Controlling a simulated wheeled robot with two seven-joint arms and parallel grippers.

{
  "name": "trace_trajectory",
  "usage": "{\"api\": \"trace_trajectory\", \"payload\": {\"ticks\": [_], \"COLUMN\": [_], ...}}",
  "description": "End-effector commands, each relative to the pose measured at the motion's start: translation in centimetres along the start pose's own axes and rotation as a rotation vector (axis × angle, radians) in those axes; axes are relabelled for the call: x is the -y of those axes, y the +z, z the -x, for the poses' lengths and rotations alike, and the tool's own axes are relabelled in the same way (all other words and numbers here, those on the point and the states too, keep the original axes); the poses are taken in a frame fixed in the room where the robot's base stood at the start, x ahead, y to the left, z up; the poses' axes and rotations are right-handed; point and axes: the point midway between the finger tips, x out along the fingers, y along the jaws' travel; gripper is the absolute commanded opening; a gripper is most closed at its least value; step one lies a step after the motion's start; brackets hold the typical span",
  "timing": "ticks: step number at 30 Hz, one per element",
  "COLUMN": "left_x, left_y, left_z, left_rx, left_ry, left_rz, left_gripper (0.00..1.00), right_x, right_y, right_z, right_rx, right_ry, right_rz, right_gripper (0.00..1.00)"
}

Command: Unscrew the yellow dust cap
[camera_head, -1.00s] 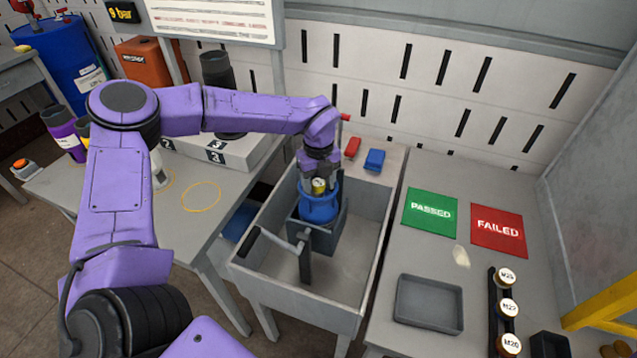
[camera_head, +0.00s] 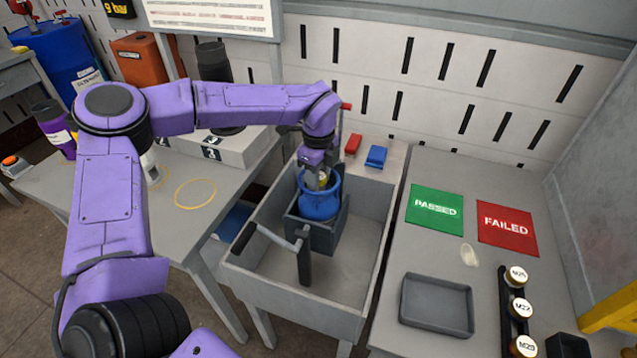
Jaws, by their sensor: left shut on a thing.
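A blue cylinder (camera_head: 318,205) stands upright in a dark square holder (camera_head: 326,238) inside the grey sink-like trough (camera_head: 264,280). The yellow dust cap (camera_head: 323,178) is at the top of the cylinder and shows only as a small patch between my fingers. My left gripper (camera_head: 319,182) comes down from above and is shut on the yellow cap. Whether the cap is loose on its thread cannot be seen. My right gripper is not in view.
A lever handle (camera_head: 270,236) stands in front of the holder. Red (camera_head: 353,144) and blue (camera_head: 376,156) blocks lie behind the trough. To the right are a green PASSED mat (camera_head: 435,214), a red FAILED mat (camera_head: 506,232), an empty grey tray (camera_head: 437,305) and a rack of labelled round pieces (camera_head: 517,310).

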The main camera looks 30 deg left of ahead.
Motion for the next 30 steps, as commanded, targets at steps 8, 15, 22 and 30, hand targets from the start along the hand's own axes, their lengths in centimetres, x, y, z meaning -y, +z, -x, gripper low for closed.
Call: {"api": "trace_trajectory", "payload": {"ticks": [8, 15, 22, 30], "left_x": [-0.1, 0.0, 0.0, 0.0], "left_y": [0.0, 0.0, 0.0, 0.0], "left_z": [0.1, 0.8, 2.8, 3.2], "left_rx": [0.0, 0.0, 0.0, -0.005], "left_ry": [0.002, 0.001, 0.001, 0.003], "left_rz": [-0.003, -0.004, -0.005, -0.444], "left_gripper": [0.58, 0.58, 0.58, 0.58], "right_x": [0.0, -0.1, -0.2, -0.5], "right_y": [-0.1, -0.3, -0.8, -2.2], "right_z": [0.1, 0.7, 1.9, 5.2], "right_rx": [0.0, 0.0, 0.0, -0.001], "right_ry": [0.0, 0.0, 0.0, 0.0], "right_rz": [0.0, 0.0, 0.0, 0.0], "right_gripper": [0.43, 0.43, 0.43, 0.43]}}
